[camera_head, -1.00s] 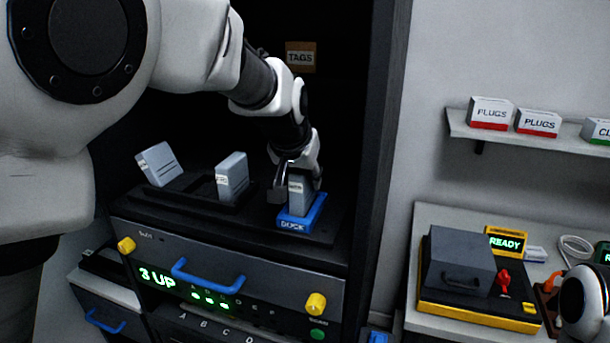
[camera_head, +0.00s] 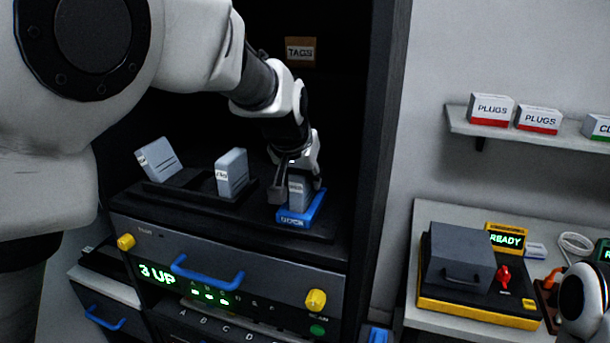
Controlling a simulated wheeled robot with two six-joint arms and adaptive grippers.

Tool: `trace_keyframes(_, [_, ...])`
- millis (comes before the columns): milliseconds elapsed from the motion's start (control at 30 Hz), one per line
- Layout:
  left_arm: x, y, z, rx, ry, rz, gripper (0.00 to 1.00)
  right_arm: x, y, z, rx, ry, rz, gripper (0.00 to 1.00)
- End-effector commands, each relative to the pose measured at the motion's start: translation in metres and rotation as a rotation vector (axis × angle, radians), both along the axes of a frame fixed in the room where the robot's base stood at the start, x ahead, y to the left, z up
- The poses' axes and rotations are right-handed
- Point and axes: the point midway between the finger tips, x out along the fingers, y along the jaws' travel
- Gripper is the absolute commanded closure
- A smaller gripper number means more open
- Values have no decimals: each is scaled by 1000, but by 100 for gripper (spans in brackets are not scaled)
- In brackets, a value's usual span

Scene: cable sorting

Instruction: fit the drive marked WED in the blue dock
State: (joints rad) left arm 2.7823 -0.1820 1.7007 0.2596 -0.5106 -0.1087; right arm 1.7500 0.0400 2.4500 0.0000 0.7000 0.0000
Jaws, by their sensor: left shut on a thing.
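The blue dock (camera_head: 297,221) stands at the right end of the black shelf in the rack. A grey drive (camera_head: 299,192) stands upright in or just above the dock; its small label is too blurred to read. My left gripper (camera_head: 292,182) is around this drive and shut on it. Two other grey drives stand to the left in a black holder: an upright one (camera_head: 232,172) and a tilted one (camera_head: 159,158). Their labels are too small to read surely.
Below the shelf is a panel with a blue handle (camera_head: 207,276), yellow knobs and a green "3 UP" display (camera_head: 157,275). On the right, a bench holds a grey box on a yellow-edged base (camera_head: 478,312). The rack's side post (camera_head: 381,160) stands close right of the dock.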

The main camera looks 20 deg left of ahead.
Motion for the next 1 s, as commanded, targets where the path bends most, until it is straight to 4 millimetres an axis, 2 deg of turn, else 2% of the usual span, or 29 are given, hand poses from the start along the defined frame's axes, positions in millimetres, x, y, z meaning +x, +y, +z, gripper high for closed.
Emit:
trace_keyframes(367, [0,0,0,0,-1,0,100,0,0,0,0,0,0,0])
trace_keyframes(400, [0,0,0,0,-1,0,66,0,0,0,0,0,0,0])
trace_keyframes(467, [0,0,0,0,-1,0,45,0,0,0,0,0,0,0])
trace_keyframes(500, [0,0,0,0,-1,0,40,0,0,0,0,0,0,0])
trace_keyframes(700, [0,0,-1,0,-1,0,40,0,0,0,0,0,0,0])
trace_keyframes(800, [0,0,-1,0,1,0,15,0,0,0,0,0,0,0])
trace_keyframes(1000, [0,0,-1,0,0,0,15,0,0,0,0,0,0,0])
